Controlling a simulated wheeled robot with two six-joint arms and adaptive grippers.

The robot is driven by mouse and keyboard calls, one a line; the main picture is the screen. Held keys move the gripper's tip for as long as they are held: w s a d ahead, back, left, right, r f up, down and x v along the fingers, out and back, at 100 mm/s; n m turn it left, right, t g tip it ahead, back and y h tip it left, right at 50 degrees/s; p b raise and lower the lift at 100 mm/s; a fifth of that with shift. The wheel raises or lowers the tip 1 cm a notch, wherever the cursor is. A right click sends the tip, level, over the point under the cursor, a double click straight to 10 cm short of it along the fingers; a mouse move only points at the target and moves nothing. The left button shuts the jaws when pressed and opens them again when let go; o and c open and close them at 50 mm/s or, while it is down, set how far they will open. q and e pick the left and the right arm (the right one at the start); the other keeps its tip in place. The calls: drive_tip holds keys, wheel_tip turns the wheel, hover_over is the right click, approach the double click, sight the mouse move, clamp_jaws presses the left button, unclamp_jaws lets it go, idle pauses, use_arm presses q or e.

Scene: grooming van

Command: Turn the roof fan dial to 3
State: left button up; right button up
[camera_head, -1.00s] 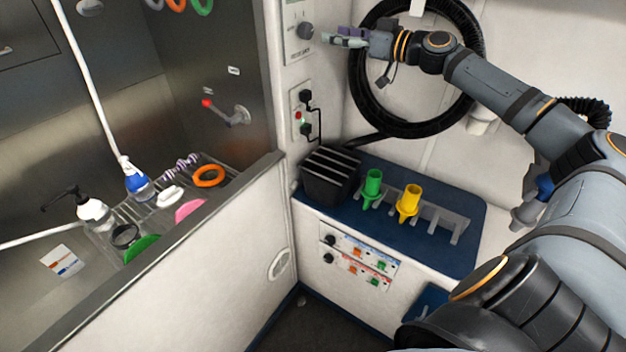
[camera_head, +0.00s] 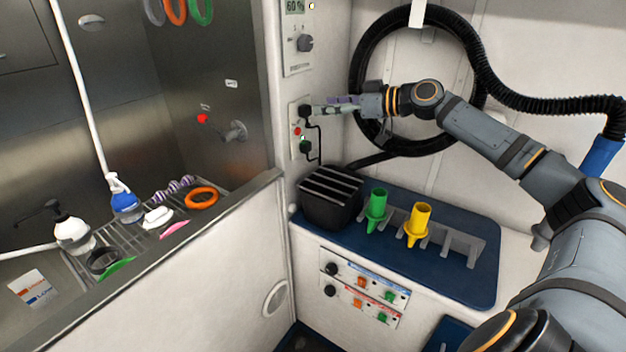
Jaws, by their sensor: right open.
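A dark grey dial (camera_head: 305,43) sits on a pale wall panel (camera_head: 297,63) beside the steel tub wall. Small marks surround the dial, but they are too small to read, so I cannot tell its setting. My right gripper (camera_head: 318,109) is open and empty. It points left, below and slightly right of the dial, and appears close to the black plug in the wall socket; I cannot tell whether it touches. My left gripper is not in view.
A wall socket (camera_head: 295,118) holds plugs with a black cable. A black hose (camera_head: 361,60) loops behind my right arm. Below are a black slotted box (camera_head: 331,201), a green nozzle (camera_head: 376,207) and a yellow nozzle (camera_head: 418,220) on a blue counter. The tub is at left.

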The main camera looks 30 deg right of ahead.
drive_tip(key=s+a+f+g, duration=0.1)
drive_tip(key=a+f+g, duration=0.1)
drive_tip(key=f, duration=0.7)
drive_tip(key=s+a+f+n+g, duration=0.1)
drive_tip(key=a+f, duration=0.3)
drive_tip(key=f, duration=0.4)
drive_tip(key=shift+s+a+f+g, duration=0.15)
drive_tip(key=shift+a+f+g, duration=0.2)
drive_tip(key=shift+g, duration=0.05)
